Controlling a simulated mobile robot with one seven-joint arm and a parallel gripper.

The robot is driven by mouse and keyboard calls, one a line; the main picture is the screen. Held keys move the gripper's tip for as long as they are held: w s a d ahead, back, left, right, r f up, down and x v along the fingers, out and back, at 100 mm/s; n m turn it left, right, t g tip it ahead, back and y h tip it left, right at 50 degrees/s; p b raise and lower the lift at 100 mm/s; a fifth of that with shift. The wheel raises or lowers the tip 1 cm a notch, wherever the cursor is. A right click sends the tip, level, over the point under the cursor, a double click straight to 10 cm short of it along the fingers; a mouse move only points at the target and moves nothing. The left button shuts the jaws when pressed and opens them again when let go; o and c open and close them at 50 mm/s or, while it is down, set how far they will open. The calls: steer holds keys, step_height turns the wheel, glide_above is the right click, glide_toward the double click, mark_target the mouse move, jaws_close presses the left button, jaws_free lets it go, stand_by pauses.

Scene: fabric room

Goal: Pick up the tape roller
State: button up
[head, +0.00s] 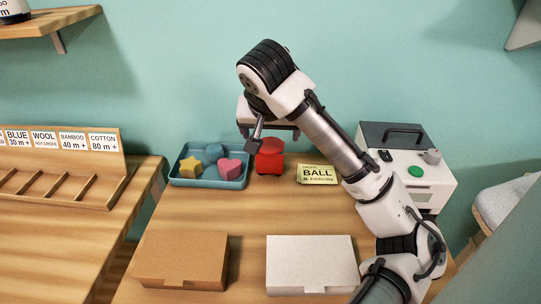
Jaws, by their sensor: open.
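A red object (269,158), which looks like the tape roller, stands near the back of the wooden table, between a blue tray and a yellow card. Its upper part is partly hidden by my gripper, and its fine details are too small to tell. My gripper (272,140) points down, open, at the red object's top. One finger shows at the left of the object and the other side is near its upper right. I cannot tell from this view whether the fingers touch it or are in front of it.
The blue tray (208,183) holds a yellow star, a pink heart and a teal piece. The card (317,174) reads BALL. A brown box (181,260) and a white box (311,262) lie at the front. A white machine (411,172) stands right. The table's middle is clear.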

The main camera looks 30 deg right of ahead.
mark_target(270, 147)
steer(key=x, duration=0.5)
steer(key=shift+a+x, duration=0.15)
steer(key=shift+x, duration=1.2)
steer(key=shift+a+x, duration=0.15)
steer(key=shift+x, duration=1.15)
steer(key=shift+f, duration=0.15)
steer(key=shift+s, duration=0.1)
steer(key=shift+c, duration=0.5)
steer(key=c, duration=1.1)
